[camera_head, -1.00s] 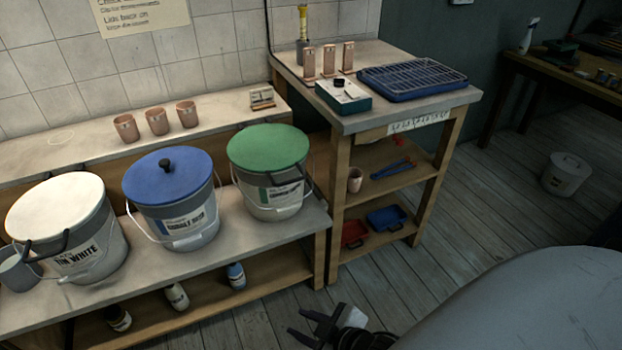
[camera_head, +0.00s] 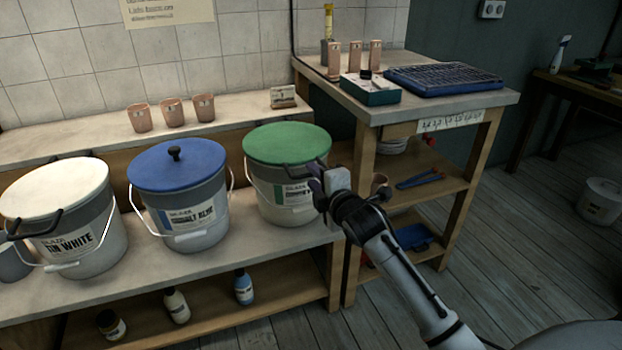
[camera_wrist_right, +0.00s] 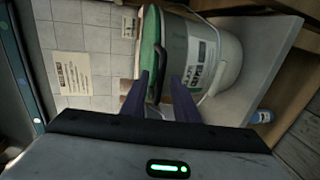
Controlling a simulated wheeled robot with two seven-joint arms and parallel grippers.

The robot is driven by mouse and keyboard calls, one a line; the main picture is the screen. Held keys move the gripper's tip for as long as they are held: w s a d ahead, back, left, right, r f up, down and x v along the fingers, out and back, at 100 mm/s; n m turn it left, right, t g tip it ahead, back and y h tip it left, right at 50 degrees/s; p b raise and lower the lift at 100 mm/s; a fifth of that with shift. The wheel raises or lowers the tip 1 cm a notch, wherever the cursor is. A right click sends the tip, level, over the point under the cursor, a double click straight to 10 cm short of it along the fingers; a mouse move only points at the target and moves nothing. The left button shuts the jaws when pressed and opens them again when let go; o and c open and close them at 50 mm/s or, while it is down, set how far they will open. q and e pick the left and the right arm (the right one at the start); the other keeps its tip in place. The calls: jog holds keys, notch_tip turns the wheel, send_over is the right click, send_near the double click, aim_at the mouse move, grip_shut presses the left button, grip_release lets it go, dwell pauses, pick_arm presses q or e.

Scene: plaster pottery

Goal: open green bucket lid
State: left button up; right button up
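The green bucket lid (camera_head: 287,142) sits flat on its grey-white bucket (camera_head: 290,212) on the bench; it shows edge-on in the wrist view (camera_wrist_right: 150,35). A dark curved handle (camera_wrist_right: 158,75) stands at the lid's edge. My right gripper (camera_head: 314,182) is at the right front side of the bucket, close to the lid's rim. In the wrist view its two fingers (camera_wrist_right: 161,92) are apart, with the handle between or just beyond their tips. Whether they touch it cannot be told. My left gripper is not in view.
A blue-lidded bucket (camera_head: 176,210) and a white-lidded bucket (camera_head: 75,235) stand to the left. Clay cups (camera_head: 172,112) line the ledge behind. A higher table (camera_head: 440,108) with a blue rack (camera_head: 440,80) stands close on the right. Bottles (camera_head: 176,305) sit on the shelf below.

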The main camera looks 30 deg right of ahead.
jog(key=shift+x, duration=1.05)
jog(key=shift+w+f, duration=0.1)
jog(key=shift+w, duration=0.2)
grip_shut()
